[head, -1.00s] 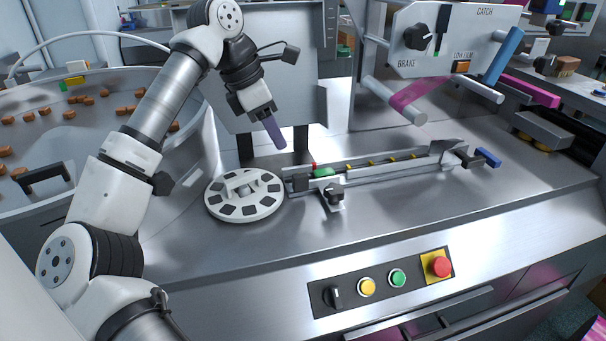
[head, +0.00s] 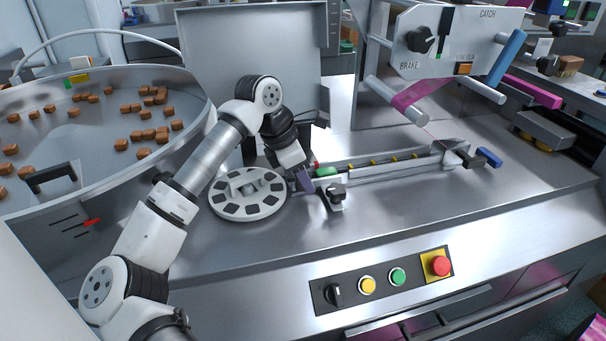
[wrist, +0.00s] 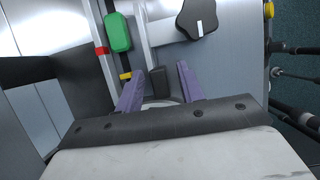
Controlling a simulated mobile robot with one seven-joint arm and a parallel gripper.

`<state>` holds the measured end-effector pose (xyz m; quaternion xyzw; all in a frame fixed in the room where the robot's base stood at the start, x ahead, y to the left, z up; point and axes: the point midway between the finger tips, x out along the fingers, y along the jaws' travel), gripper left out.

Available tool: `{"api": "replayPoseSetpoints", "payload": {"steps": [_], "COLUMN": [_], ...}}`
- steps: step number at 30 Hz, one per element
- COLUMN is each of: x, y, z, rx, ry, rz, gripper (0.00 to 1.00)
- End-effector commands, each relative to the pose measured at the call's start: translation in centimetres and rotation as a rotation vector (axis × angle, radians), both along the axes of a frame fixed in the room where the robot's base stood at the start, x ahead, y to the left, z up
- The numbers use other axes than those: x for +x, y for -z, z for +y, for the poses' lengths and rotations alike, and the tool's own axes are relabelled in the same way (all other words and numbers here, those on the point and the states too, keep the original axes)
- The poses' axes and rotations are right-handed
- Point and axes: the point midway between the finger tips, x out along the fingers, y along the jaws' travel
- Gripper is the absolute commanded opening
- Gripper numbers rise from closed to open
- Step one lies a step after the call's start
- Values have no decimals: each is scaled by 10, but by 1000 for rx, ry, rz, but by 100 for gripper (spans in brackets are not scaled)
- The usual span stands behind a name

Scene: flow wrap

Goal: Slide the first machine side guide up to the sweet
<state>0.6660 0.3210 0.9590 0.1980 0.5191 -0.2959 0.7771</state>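The sweet, a green rounded block, lies in the channel in the head view (head: 326,171) and at upper left in the wrist view (wrist: 117,32). A metal side guide bar (wrist: 147,42) runs beside it, with a visible gap between them. A dark block (wrist: 158,82) stands at the bar's near end. A black clamp knob (wrist: 197,18) sits to the right of the bar; it also shows in the head view (head: 336,193). My gripper (wrist: 160,72) is open, its purple fingers on either side of the dark block, with gaps showing. In the head view my gripper (head: 307,184) is low at the channel's near end.
A white disc with dark pockets (head: 247,211) lies just left of my gripper. The channel (head: 395,165) with yellow marks runs right. A button panel (head: 382,284) is on the front face.

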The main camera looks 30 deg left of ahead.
Motion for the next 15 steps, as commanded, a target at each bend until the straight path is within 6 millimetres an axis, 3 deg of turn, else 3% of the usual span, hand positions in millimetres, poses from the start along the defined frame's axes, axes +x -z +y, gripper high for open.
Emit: {"api": "replayPoseSetpoints", "payload": {"steps": [2,11,15], "x": [0,0,0], "y": [0,0,0], "z": [0,0,0], "rx": [0,-1,-1], "ry": [0,0,0], "rz": [0,1,1], "gripper": [38,0,0]}}
